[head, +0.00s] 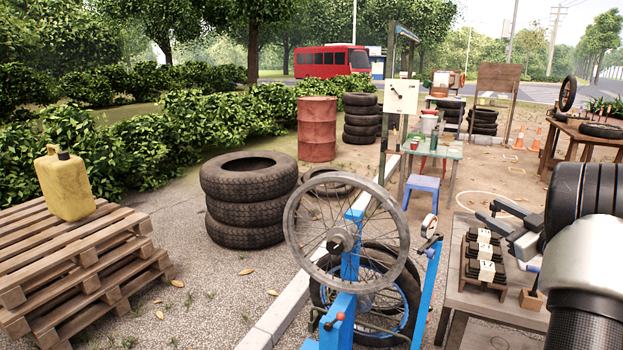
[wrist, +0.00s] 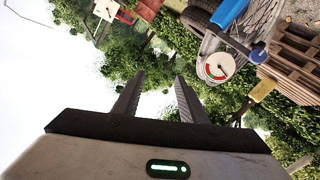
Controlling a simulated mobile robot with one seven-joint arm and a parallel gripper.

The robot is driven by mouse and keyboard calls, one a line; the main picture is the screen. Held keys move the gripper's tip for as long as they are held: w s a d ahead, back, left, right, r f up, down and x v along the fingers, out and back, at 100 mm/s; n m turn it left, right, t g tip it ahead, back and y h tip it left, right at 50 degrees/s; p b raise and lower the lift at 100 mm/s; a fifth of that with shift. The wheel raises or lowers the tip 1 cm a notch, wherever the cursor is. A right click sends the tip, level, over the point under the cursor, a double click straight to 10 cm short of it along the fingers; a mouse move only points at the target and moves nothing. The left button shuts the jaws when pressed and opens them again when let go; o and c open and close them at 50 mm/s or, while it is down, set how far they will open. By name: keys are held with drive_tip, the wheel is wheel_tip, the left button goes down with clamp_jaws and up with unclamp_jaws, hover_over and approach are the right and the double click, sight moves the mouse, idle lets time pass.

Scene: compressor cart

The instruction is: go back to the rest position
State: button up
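My gripper (head: 489,213) is at the right of the head view, above the grey workbench (head: 462,305), and points towards the left. In the wrist view my gripper (wrist: 159,76) shows two dark fingers standing apart with nothing between them. It is open and empty. My arm covers the right edge of the head view and hides part of the bench. The wrist view is tilted and shows sky, trees and a round gauge (wrist: 219,67) beyond the fingers.
A rack of black pieces with white labels (head: 485,252) stands on the bench near my gripper. To the left are a blue stand (head: 350,265) with a spoked wheel (head: 291,222), stacked tyres (head: 245,213) and a yellow can (head: 64,187) on pallets (head: 75,255).

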wheel_tip(320, 180, up, 8)
drive_tip(key=a+m+h, duration=0.3)
drive_tip(key=m+h, duration=0.1)
drive_tip(key=h, duration=0.2)
drive_tip(key=s+a+r+m+g+h, duration=0.1)
drive_tip(key=s+a+m+g+h, duration=0.15)
drive_tip(key=s+a+m, duration=0.2)
drive_tip(key=s+a+f+g+y, duration=0.2)
drive_tip(key=s+a+f+g, duration=0.1)
drive_tip(key=s+a, duration=0.65)
drive_tip(key=s+a+f+g+y, duration=0.1)
drive_tip(key=s+a+f+g, duration=0.2)
drive_tip(key=s+a, duration=0.65)
drive_tip(key=s+a+f+g+y, duration=0.25)
drive_tip(key=s+a, duration=0.45)
drive_tip(key=s, duration=0.5)
wheel_tip(320, 180, up, 21)
drive_tip(key=p, duration=2.2)
drive_tip(key=shift+r+n+h, duration=0.2)
drive_tip(key=shift+n+h, duration=0.1)
drive_tip(key=shift+n, duration=0.15)
drive_tip(key=shift+s, duration=0.1)
